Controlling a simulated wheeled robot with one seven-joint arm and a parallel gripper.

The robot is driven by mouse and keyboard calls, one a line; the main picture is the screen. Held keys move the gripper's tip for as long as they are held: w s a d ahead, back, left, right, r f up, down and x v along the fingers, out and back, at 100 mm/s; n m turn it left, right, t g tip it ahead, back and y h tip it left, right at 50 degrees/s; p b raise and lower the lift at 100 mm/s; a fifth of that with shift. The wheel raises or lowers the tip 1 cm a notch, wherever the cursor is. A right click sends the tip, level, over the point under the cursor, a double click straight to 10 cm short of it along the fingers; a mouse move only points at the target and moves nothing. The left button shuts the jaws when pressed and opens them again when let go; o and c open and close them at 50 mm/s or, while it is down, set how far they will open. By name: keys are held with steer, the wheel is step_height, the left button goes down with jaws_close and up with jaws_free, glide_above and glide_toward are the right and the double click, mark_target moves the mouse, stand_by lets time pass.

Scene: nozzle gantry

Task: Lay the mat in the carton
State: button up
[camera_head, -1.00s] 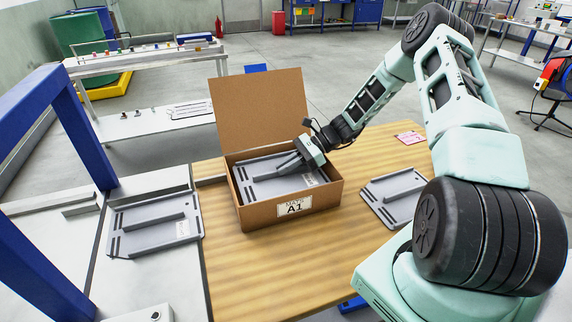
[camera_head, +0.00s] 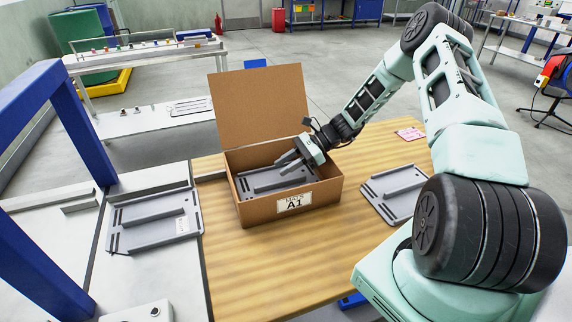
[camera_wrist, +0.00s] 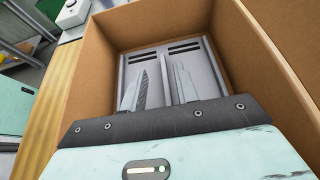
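The carton (camera_head: 255,211) is a brown box with an "A1" label on its front wall and its lid raised at the back. A grey mat (camera_head: 268,179) with a raised middle rib lies low inside it, looking roughly flat; it also shows in the wrist view (camera_wrist: 207,68), within the carton walls. My gripper (camera_head: 283,161) reaches in from the right, just above the mat. In the wrist view its two fingers (camera_wrist: 161,88) are apart, with the rib seen between them. The part of the mat below my gripper is hidden.
The carton stands on a wooden tabletop (camera_head: 250,270). Similar grey mats lie at left on a pale surface (camera_head: 150,220) and at right on the wood (camera_head: 398,190). A pink card (camera_head: 408,134) lies behind the right mat. A blue frame (camera_head: 80,130) stands at far left.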

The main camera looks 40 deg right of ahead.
steer(key=shift+r, duration=0.3)
steer(key=b+v, duration=0.2)
steer(key=v, duration=1)
steer(key=s+a+r+n+g+h, duration=0.2)
steer(key=a+n, duration=0.2)
steer(key=a, duration=0.4)
steer(key=s+a+r+n+g+h, duration=0.2)
steer(key=a+r+n, duration=0.15)
steer(key=a, duration=0.55)
steer(key=s+a+r+n+g+h, duration=0.1)
steer(key=s+a+r+n+g, duration=0.15)
steer(key=a+n, duration=0.4)
steer(key=s+a+r+n+t+h, duration=0.1)
steer(key=s+a+n+h, duration=0.2)
steer(key=s+a+n, duration=0.3)
steer(key=s+a+r+n+t+h, duration=0.2)
steer(key=s+a+n, duration=0.5)
steer(key=s, duration=0.8)
steer(key=shift+n+h, duration=0.9)
steer(key=shift+n, duration=0.1)
steer(key=shift+s, duration=0.1)
